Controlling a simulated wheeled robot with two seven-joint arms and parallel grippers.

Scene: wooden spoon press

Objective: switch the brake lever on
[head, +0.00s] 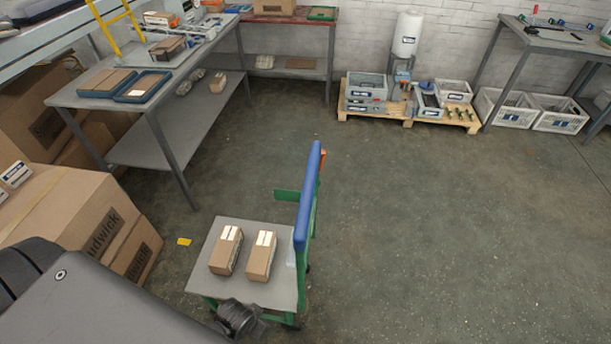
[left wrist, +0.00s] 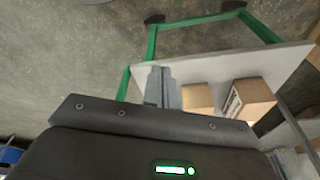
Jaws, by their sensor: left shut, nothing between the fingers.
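A small trolley with a grey top (head: 230,280), a green frame (head: 312,225) and a blue handle bar (head: 308,195) stands in front of me. A small orange part (head: 322,163) shows beside the handle's far end. I cannot tell for sure which part is the brake lever. My left gripper (head: 240,312) is at the near edge of the trolley top, beside the green frame. In the left wrist view its fingers (left wrist: 164,85) are together and empty, in front of the trolley's grey top (left wrist: 215,68) and green legs. My right gripper does not show.
Two cardboard boxes, one left (head: 226,250) and one right (head: 260,256), lie on the trolley. Large cartons (head: 85,225) stand at the left, with a grey workbench (head: 150,105) behind. A loaded pallet (head: 410,115) is at the back wall. The floor (head: 450,220) right of the trolley is clear.

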